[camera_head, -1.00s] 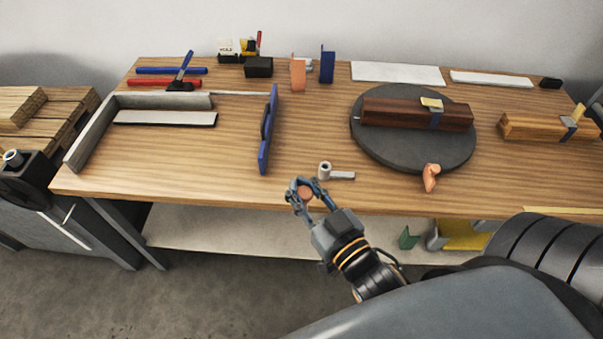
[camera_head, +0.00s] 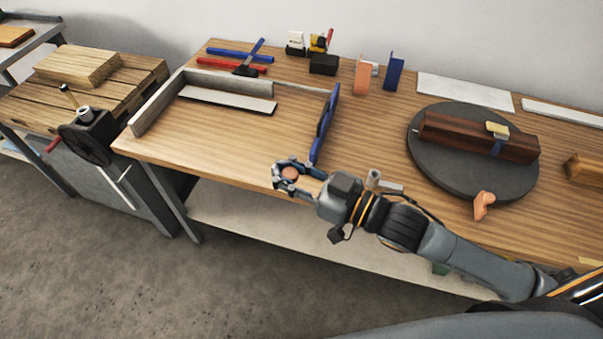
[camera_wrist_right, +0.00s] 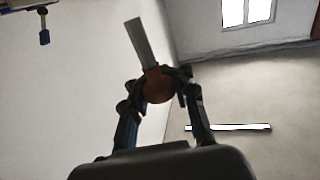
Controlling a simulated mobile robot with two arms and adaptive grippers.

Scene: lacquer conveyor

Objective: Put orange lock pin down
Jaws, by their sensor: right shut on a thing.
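My right gripper (camera_head: 288,175) is at the front edge of the workbench, left of the turntable and near the lower end of the blue fence. It is shut on the orange lock pin (camera_head: 290,173), whose round orange end shows between the fingers. In the right wrist view the pin's orange knob (camera_wrist_right: 158,86) sits between the two fingertips, and a flat grey shank (camera_wrist_right: 139,42) sticks out beyond them. The pin is held clear of any surface in that view. My left gripper is not in view.
A dark turntable (camera_head: 440,170) carries a brown block (camera_head: 465,138).

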